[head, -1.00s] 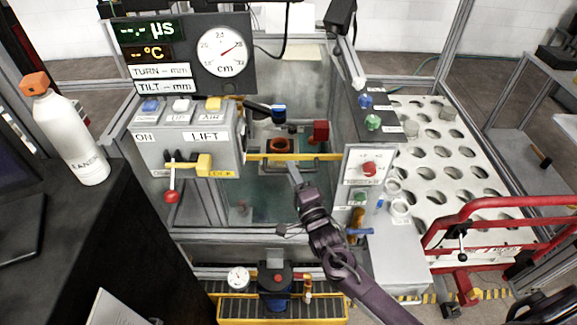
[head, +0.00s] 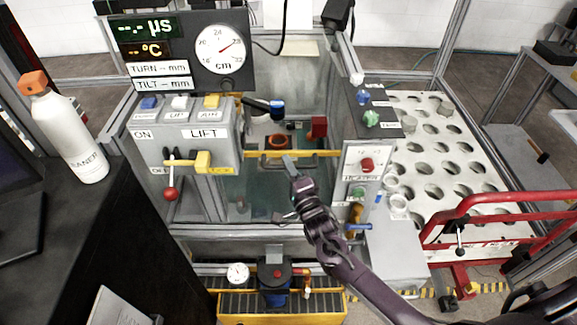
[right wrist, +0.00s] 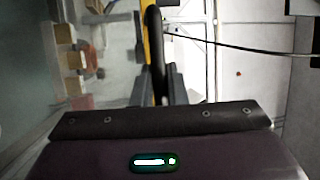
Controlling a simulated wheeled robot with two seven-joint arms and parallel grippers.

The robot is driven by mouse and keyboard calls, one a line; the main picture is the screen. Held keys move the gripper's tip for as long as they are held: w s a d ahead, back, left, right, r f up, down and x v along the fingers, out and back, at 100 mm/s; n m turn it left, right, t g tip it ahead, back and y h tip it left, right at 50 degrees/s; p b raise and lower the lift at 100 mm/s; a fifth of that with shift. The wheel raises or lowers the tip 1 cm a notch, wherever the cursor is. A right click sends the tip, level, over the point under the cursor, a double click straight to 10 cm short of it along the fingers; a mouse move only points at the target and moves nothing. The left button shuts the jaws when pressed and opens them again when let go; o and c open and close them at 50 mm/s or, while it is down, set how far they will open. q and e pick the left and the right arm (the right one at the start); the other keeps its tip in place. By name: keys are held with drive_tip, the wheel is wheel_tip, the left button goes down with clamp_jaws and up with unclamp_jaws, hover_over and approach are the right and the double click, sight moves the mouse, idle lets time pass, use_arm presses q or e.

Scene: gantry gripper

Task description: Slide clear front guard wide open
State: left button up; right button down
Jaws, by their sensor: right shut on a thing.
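The clear front guard (head: 265,190) is a see-through pane across the front of the machine's bay, with a yellow strip (head: 325,154) along its top edge. A dark bar handle (head: 268,166) sits on the front just below the strip. My right gripper (head: 289,163) reaches up from the lower right and is shut on the handle. In the right wrist view the black handle (right wrist: 153,50) stands between my fingers (right wrist: 162,85), beside the yellow strip (right wrist: 144,40). Part of the handle is hidden by my fingers. My left gripper is not in view.
A lift control box (head: 187,140) with a red-knobbed lever (head: 170,194) stands left of the bay. A heater box (head: 368,165) stands right. Behind the strip are an orange part (head: 277,141) and a red block (head: 318,127). A red rail (head: 510,200) is far right.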

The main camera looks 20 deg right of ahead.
sight(289, 234)
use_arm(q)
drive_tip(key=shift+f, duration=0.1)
use_arm(e)
drive_tip(key=shift+f, duration=0.15)
